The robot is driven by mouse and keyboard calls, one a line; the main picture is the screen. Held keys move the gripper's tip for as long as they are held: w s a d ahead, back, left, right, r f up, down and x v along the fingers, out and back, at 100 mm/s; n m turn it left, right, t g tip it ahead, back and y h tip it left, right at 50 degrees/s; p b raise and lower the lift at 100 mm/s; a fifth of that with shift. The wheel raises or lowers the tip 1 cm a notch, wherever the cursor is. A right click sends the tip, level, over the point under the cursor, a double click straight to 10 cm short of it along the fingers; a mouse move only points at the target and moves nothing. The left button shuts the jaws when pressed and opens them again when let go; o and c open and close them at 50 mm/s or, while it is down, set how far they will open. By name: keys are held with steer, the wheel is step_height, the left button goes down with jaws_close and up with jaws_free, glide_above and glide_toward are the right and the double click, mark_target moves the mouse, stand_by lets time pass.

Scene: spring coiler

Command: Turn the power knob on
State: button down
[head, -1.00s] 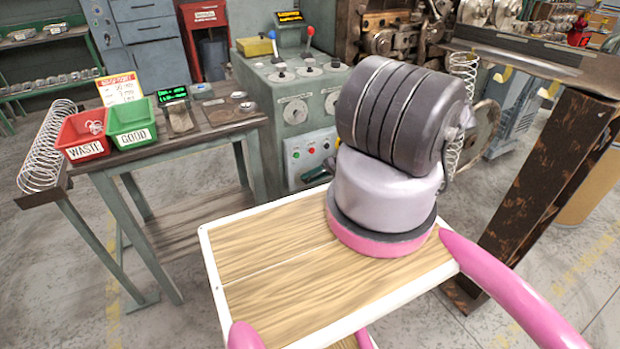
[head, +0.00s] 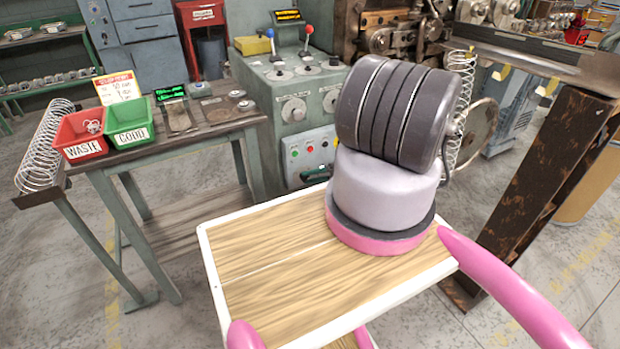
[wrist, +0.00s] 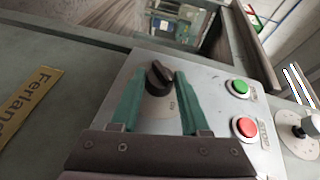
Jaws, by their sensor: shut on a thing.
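The black power knob (wrist: 160,76) sits on the grey control panel in the wrist view, its raised grip slanted. My gripper (wrist: 163,80) has green fingers on either side of the knob and is shut on it. The knob's marking is partly visible below it but too small to read. In the head view the control panel (head: 309,154) is on the front of the green machine, partly behind my arm.
A green button (wrist: 240,88) and a red button (wrist: 246,127) lie right of the knob. In the head view, a bench (head: 190,138) with a red bin (head: 82,150) and a green bin (head: 130,138) stands left of the machine. A rusty post (head: 545,180) stands right.

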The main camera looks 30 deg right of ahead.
steer(key=shift+c, duration=2)
jaws_free()
steer(key=v, duration=1)
steer(key=shift+d, duration=0.35)
steer(key=shift+s, duration=0.1)
